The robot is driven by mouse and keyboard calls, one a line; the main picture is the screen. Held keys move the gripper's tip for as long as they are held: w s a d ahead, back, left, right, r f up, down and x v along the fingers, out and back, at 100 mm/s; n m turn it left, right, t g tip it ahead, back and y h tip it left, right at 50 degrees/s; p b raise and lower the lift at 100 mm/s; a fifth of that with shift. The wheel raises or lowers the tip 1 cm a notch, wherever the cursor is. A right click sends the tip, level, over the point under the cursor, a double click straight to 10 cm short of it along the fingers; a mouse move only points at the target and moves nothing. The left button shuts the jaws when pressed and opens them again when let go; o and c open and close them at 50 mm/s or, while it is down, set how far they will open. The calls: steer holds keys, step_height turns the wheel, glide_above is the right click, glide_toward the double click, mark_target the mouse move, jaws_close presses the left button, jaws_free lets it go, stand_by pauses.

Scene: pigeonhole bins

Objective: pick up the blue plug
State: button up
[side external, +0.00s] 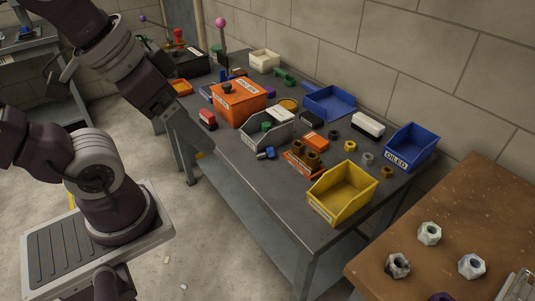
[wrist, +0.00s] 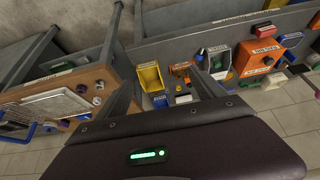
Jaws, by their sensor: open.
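The blue plug (side external: 267,153) is a small blue piece lying on the grey table near its front edge, in front of the grey bin (side external: 268,130). It also shows as a small blue spot in the wrist view (wrist: 199,58), close to the right finger. My gripper (wrist: 160,74) is open, its two dark fingers spread apart with nothing held between them. It is up above and away from the plug. In the side view my arm comes in from the upper left, and the fingertips are hard to make out.
Brown plugs on an orange tray (side external: 303,160) and a yellow bin (side external: 342,191) stand right of the plug. An orange box (side external: 238,101) is to its left. Blue bins (side external: 411,147) stand farther back. A brown table (side external: 460,220) with nuts is at the right.

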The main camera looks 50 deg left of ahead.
mark_target(263, 148)
steer(key=w+a+f+m+g+y, duration=0.5)
steer(key=w+a+f+m+y, duration=0.3)
steer(key=w+a+f, duration=0.3)
steer(key=w+f+m+t+y, duration=0.1)
steer(key=w+f+m+t, duration=0.1)
steer(key=w+f+m, duration=0.2)
steer(key=w+f+m+t+y, duration=0.1)
steer(key=w+f+m, duration=0.3)
steer(key=f, duration=0.4)
steer(key=w+f+m+t+y, duration=0.2)
steer(key=w+f+m, duration=0.3)
steer(key=f, duration=0.1)
steer(key=shift+w+a+f+t, duration=0.1)
steer(key=shift+w+f+t, duration=0.1)
steer(key=shift+t, duration=0.1)
steer(key=x, duration=0.7)
steer(key=shift+s+a+f, duration=0.1)
steer(key=shift+s+a, duration=0.1)
steer(key=shift+s, duration=0.1)
steer(key=c, duration=1.7)
steer(key=shift+o, duration=0.2)
step_height(263, 148, up, 10)
